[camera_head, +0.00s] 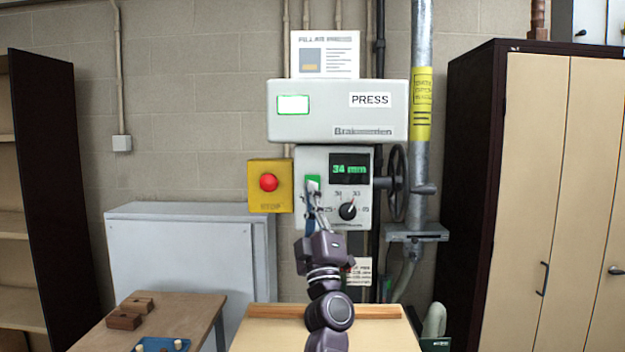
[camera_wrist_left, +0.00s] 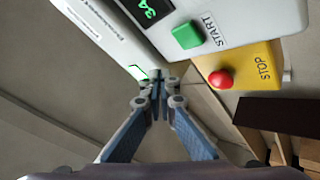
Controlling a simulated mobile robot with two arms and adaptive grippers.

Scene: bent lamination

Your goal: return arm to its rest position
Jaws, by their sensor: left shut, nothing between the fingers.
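My left gripper (camera_head: 314,192) points up in front of the press control panel (camera_head: 336,222), its fingers shut and empty. In the left wrist view its fingertips (camera_wrist_left: 158,78) meet and hold nothing. The green START button (camera_head: 313,181) shows just behind the fingertips in the head view. In the left wrist view the green button (camera_wrist_left: 187,35) stands clear of the fingertips, so contact does not show. The panel display reads 34 mm. My right gripper is not in view.
A yellow box with a red STOP button (camera_head: 268,182) is left of the panel. A handwheel (camera_head: 397,184) and grey pipe (camera_head: 421,130) stand at its right. A wooden-topped bench (camera_head: 280,335) is in front. A table (camera_head: 175,312) with brown blocks is lower left. Cabinets flank both sides.

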